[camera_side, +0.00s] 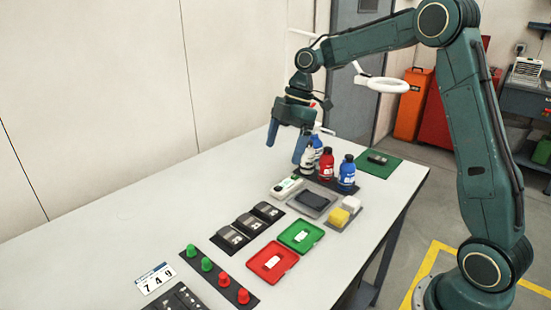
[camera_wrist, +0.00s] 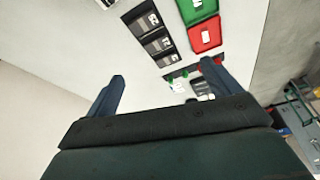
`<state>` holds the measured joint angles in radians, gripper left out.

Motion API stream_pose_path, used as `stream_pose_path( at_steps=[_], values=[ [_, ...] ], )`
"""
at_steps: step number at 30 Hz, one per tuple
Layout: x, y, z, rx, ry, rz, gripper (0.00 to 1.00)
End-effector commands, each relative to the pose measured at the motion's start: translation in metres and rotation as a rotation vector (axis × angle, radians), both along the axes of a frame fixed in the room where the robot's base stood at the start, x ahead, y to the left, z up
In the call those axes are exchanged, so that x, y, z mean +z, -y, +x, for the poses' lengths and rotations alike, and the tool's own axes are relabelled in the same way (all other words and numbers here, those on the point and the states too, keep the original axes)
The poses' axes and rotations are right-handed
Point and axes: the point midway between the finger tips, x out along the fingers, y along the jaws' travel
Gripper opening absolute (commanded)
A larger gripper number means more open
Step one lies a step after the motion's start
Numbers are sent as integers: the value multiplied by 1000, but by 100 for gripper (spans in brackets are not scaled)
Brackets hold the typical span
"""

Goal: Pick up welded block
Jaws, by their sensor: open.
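No thing in view is plainly a welded block. A small dark block (camera_side: 377,158) lies on a green mat (camera_side: 371,168) at the table's far right end in the side view; I cannot tell whether it is welded. My gripper (camera_side: 284,152) is open and empty, fingers down, above the table and left of the bottles in the picture. In the wrist view its two fingers (camera_wrist: 163,70) stand wide apart with nothing held between them. The dark block is not seen in the wrist view.
White, red (camera_side: 326,164) and blue (camera_side: 347,172) bottles stand near my gripper. Green (camera_side: 317,233) and red (camera_side: 285,268) trays, black boxes (camera_side: 248,223), a yellow block (camera_side: 338,217) and coloured buttons (camera_side: 224,279) line the table's right side. The table's left is clear.

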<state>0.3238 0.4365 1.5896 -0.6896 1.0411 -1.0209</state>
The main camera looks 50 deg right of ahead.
Motion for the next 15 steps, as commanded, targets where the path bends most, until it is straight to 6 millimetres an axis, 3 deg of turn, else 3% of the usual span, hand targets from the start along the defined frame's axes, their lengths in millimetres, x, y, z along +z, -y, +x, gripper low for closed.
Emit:
stream_pose_path(
  at_steps=[7, 15],
  values=[
    [-42, 23, 26, 177, 6, 42, 89],
    [-60, 32, 34, 258, 17, 62, 89]
  ],
)
